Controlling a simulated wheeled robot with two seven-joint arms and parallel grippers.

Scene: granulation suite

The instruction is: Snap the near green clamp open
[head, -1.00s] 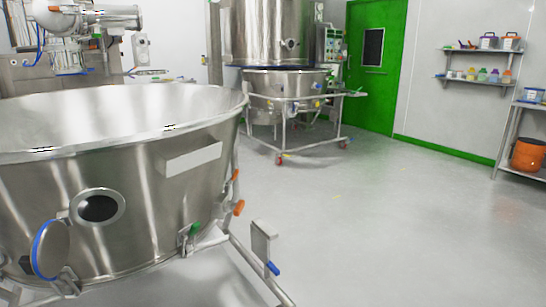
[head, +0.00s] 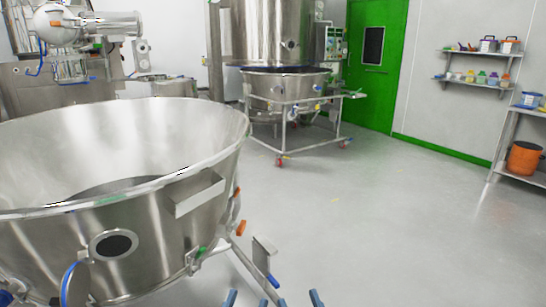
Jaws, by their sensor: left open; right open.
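A green-handled clamp (head: 193,261) sits low on the outer wall of the large steel bowl (head: 140,235), toward its right side. Its handle looks closed against the bowl, but it is small and I cannot be sure. My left gripper (head: 246,300) shows only as blue-grey fingertips at the bottom edge, open and empty. My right gripper (head: 299,299) is just right of it, also open and empty. Both are right of the green clamp and apart from it.
Orange handles (head: 240,228) and a blue-tipped bracket (head: 265,258) stick out right of the bowl. A second steel vessel on a wheeled frame (head: 285,90) stands behind. The floor to the right is clear.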

